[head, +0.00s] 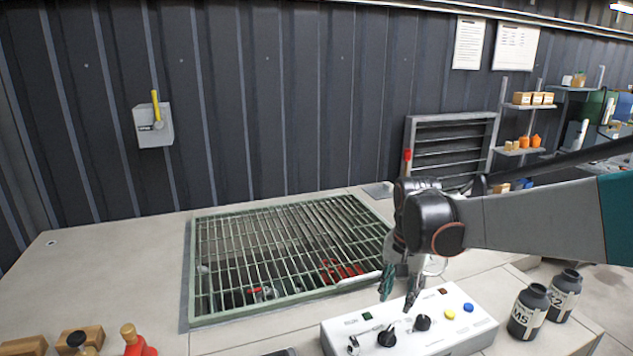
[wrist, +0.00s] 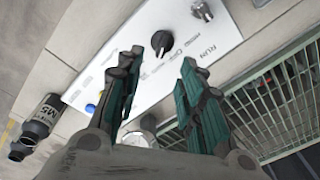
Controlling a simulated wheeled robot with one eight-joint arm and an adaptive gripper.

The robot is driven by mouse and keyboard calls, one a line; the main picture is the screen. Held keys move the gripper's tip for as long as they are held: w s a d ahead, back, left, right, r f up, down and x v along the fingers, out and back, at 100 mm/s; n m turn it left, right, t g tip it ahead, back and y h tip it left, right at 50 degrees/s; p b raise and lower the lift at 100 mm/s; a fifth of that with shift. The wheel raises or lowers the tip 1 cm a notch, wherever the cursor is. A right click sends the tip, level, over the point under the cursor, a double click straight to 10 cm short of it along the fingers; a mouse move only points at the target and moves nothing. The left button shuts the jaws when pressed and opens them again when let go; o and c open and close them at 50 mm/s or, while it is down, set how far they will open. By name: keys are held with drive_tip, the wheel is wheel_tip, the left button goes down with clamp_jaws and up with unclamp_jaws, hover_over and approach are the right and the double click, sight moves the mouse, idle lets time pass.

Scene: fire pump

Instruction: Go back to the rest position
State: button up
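My gripper (head: 400,286) hangs from my arm over the back edge of a white control box (head: 455,335), with its fingers pointing down. In the wrist view the two teal-padded fingers (wrist: 161,60) stand apart with nothing between them. A black rotary knob (wrist: 157,46) on the box shows just beyond the fingertips, apart from them as far as I can tell. The box carries several black knobs (head: 387,336), a yellow button (head: 450,313) and a blue button (head: 468,307).
A green-framed grating (head: 300,250) is set in the counter behind the box. Dark bottles (head: 528,310) stand to its right. Wooden blocks (head: 22,346) and a red-based handle (head: 135,342) lie front left. A grey wall box with a yellow lever (head: 155,108) hangs on the wall.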

drive_tip(key=s+r+n+t, duration=0.2)
drive_tip(key=s+n+t, duration=0.1)
drive_tip(key=s, duration=0.7)
drive_tip(key=s+r+n+t, duration=0.2)
drive_tip(key=s+n+t, duration=0.1)
drive_tip(key=s, duration=0.7)
drive_tip(key=shift+s+r+n, duration=0.2)
drive_tip(key=shift+s+n, duration=0.15)
drive_tip(key=shift+n, duration=0.45)
drive_tip(key=shift+a, duration=0.1)
